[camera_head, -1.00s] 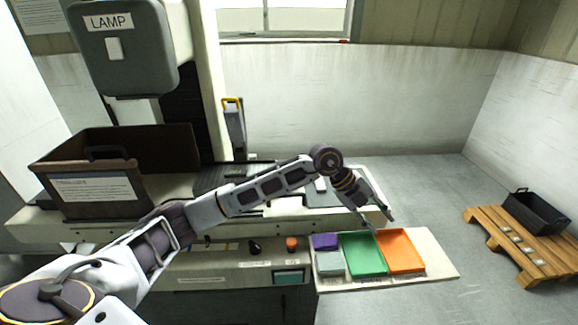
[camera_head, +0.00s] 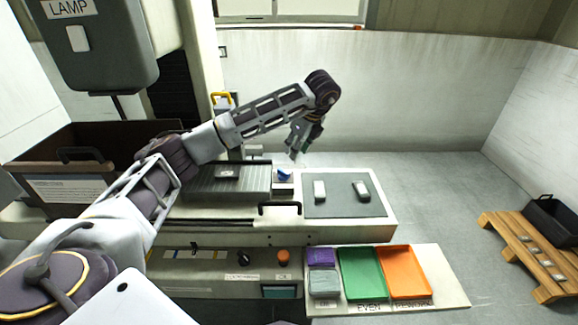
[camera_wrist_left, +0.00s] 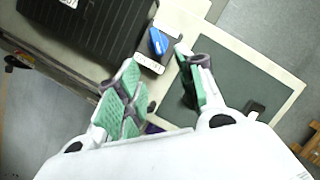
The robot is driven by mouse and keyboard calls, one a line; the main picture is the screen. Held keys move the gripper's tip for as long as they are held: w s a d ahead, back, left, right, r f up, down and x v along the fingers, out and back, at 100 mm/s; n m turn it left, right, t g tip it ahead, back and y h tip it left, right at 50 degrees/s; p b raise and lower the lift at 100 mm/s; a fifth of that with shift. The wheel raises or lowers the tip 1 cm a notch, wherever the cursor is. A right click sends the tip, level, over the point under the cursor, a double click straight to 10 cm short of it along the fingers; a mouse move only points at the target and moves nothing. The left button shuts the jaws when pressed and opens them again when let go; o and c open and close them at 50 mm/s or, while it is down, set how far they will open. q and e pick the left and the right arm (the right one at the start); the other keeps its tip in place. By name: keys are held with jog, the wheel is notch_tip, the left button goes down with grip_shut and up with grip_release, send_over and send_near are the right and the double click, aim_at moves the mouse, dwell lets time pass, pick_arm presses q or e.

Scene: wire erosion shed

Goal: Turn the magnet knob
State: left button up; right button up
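A small blue knob (camera_head: 285,175) sits on a light block at the right end of the dark ribbed plate (camera_head: 205,183). The blue knob also shows in the left wrist view (camera_wrist_left: 158,41), with a white label (camera_wrist_left: 149,63) beside it that is too small to read. My left gripper (camera_head: 294,156) points down just above and behind the blue knob in the head view. In the left wrist view my left gripper (camera_wrist_left: 156,58) has its green-padded fingers spread, with nothing between them. The blue knob lies just beyond the fingertips, apparently untouched. My right gripper is out of view.
A grey mat (camera_head: 340,207) with two small pieces lies right of the plate. A black knob (camera_head: 244,258) and an orange button (camera_head: 283,255) are on the front panel. Green (camera_head: 362,272) and orange (camera_head: 405,271) trays stand front right. A brown box (camera_head: 90,140) stands left.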

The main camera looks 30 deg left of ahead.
pick_arm(q)
send_near(283, 171)
jog(key=f, duration=0.2)
jog(key=x, duration=0.2)
jog(key=p+x, duration=0.1)
jog(key=x, duration=0.2)
jog(key=shift+w+a, duration=0.2)
jog(key=shift+a, duration=0.15)
jog(key=shift+a+f, duration=0.1)
jog(key=shift+f, duration=0.2)
jog(key=shift+a+f, duration=0.2)
jog(key=shift+f, duration=0.35)
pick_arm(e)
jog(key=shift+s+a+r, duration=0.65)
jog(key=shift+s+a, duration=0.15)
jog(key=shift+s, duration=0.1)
pick_arm(q)
grip_shut()
